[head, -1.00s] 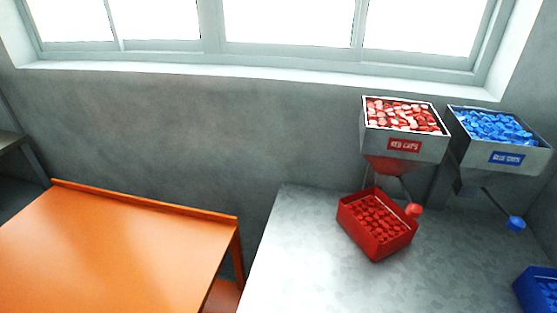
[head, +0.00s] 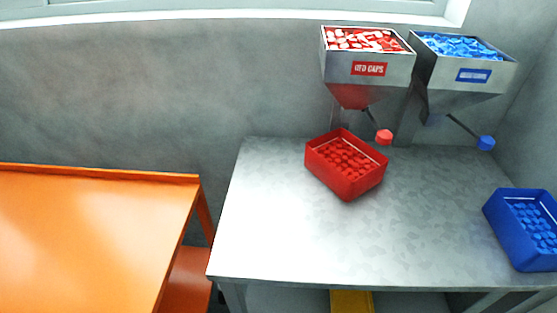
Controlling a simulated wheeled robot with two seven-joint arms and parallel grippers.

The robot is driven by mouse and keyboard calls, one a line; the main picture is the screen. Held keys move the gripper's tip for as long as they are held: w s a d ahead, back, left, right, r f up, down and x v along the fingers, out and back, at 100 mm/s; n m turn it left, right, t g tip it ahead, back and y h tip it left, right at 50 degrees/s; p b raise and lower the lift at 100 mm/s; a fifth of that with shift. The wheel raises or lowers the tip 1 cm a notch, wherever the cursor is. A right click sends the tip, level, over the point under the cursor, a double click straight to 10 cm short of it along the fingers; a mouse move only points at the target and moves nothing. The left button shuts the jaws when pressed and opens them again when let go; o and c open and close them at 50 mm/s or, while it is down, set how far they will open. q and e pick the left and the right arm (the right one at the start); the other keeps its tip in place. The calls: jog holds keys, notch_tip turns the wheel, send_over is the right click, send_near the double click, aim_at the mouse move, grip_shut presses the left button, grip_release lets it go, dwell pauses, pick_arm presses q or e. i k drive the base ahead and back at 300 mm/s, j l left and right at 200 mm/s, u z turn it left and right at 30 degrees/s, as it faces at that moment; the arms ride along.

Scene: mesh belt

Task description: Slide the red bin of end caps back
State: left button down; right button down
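The red bin (head: 347,186) is an open-topped box filled with red end caps. It sits turned at an angle on the grey metal table (head: 270,235), toward the table's back edge. It is in front of and partly below the hopper labelled RED CAPS (head: 368,70), close to a red knob (head: 384,137) on a lever. Whether the bin's rim touches the knob or lever, I cannot tell. Neither of my grippers shows in the head view.
A hopper of blue caps (head: 465,75) stands right of the red one, with a blue knob (head: 486,143). A blue bin (head: 520,240) sits at the table's right. An orange bench (head: 90,240) stands at left, across a gap. The table's front left is clear.

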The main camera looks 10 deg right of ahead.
aim_at(350, 167)
jog(key=k+l+z, duration=0.4)
jog(key=l, duration=0.15)
jog(key=k+l+z, duration=0.2)
jog(key=l+z, duration=0.25)
jog(key=l, duration=0.15)
jog(key=k+l+z, duration=0.2)
jog(key=l, duration=0.2)
jog(key=i+j, duration=0.05)
jog(key=i, duration=0.05)
